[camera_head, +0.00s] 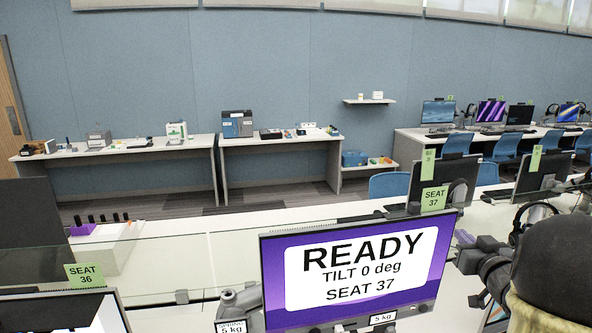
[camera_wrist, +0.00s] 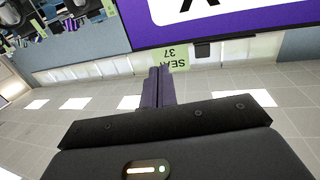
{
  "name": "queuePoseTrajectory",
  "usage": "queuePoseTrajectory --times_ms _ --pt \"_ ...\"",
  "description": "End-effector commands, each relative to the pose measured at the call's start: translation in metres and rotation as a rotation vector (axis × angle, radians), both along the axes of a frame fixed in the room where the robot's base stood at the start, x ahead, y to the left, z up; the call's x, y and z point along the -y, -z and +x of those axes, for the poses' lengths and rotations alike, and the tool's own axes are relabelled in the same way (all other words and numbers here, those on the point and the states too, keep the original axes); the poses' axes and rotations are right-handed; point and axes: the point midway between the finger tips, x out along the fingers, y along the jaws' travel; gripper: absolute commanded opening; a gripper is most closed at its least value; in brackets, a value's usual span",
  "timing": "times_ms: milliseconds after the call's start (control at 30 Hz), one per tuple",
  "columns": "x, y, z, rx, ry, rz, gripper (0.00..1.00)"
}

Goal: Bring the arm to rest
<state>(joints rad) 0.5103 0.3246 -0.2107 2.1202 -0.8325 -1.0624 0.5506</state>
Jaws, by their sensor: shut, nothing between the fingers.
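My gripper (camera_head: 466,239) is raised just right of the monitor (camera_head: 360,265) in the head view, with my arm coming in from the right edge. In the wrist view the two dark purple fingers of my gripper (camera_wrist: 159,72) lie side by side with no gap, and nothing is held. The monitor reads "READY, TILT 0 deg, SEAT 37"; its purple screen shows upside down at the top of the wrist view (camera_wrist: 230,22). I cannot tell how far the fingers are from the monitor's edge.
A green "SEAT 37" tag (camera_head: 434,198) stands above the monitor. A glass divider (camera_head: 170,255) crosses behind it. A "SEAT 36" monitor (camera_head: 65,312) is at lower left. A black headset (camera_head: 535,213) is near my arm. Far tables line the blue wall.

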Motion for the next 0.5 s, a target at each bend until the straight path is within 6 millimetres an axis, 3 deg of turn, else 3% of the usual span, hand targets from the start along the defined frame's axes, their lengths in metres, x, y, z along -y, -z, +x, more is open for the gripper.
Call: queuePoseTrajectory --times_ms 133,267,367,500 --pt "-0.035 0.03 0.001 -0.166 0.091 0.005 0.0" --pt "-0.067 0.063 -0.013 -0.342 0.143 0.013 0.0" --pt "-0.096 0.09 -0.032 -0.493 0.161 0.017 0.0" --pt "-0.141 0.126 -0.071 -0.721 0.153 0.018 0.0"
